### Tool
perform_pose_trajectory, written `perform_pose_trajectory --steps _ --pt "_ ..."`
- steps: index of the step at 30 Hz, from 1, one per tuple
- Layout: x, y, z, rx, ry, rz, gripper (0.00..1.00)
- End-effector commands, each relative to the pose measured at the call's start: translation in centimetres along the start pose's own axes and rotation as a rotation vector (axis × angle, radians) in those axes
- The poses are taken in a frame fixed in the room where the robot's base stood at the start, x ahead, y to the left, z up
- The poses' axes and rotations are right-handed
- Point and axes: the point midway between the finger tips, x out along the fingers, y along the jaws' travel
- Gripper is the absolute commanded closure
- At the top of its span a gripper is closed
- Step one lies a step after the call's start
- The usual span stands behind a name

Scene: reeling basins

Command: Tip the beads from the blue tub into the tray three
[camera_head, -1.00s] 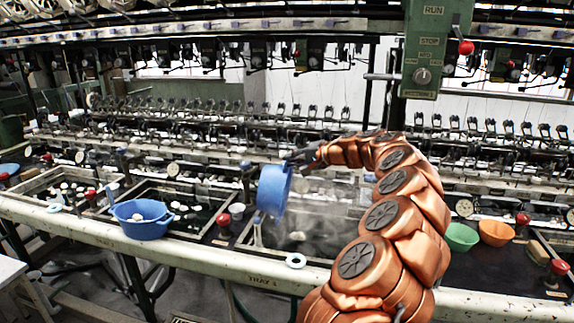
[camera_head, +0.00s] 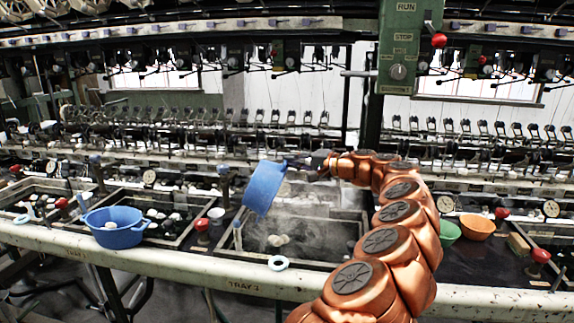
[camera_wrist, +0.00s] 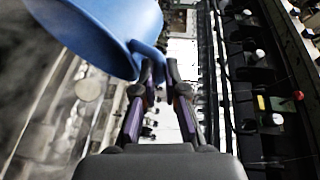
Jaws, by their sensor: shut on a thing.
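My gripper (camera_head: 316,163) is shut on the side of a blue tub (camera_head: 265,187) and holds it tilted steeply in the air. In the wrist view the fingertips (camera_wrist: 160,78) pinch a lug at the rim of the tub (camera_wrist: 105,25). The tub is above the left part of the open basin behind the TRAY 3 label, tray three (camera_head: 318,262). A few pale round lumps (camera_head: 278,240) show in tray three below the tub. I cannot tell whether they are beads, and the inside of the tub is hidden.
A second blue tub (camera_head: 115,229) with pale pieces stands on the bench at left. A white ring (camera_head: 278,263) lies on the front rail. Green (camera_head: 447,231) and orange (camera_head: 477,227) bowls stand at right. Steam hangs over tray three.

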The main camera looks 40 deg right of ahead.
Motion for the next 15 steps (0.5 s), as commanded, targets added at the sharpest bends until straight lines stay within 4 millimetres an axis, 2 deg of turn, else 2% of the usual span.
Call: perform_pose_trajectory --steps 15 --pt "-2.8 1.0 -1.3 0.055 0.008 -0.125 1.00"
